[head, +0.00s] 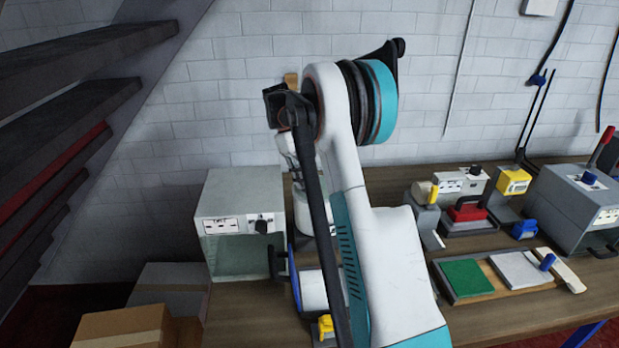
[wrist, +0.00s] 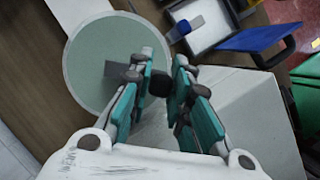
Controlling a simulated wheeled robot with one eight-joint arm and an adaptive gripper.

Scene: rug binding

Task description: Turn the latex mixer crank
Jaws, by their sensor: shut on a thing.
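In the wrist view my gripper (wrist: 166,84) is closed around a small black grip (wrist: 159,83), which I take to be the crank handle. A round pale green disc with a grey rim (wrist: 92,65) lies behind and left of the fingers. A light grey box surface (wrist: 252,115) lies to their right. In the head view a grey box with labels and a black knob (head: 240,215) stands on the bench, left of my arm. A black handle (head: 277,262) shows at its right. My arm hides the gripper and its contact there.
The wooden bench (head: 400,183) runs along a white block wall. A tray with green and grey pads (head: 468,279), small devices (head: 468,208) and another grey box with a red lever (head: 575,205) stand right. Cardboard boxes (head: 120,328) sit low left, below dark shelves (head: 70,100).

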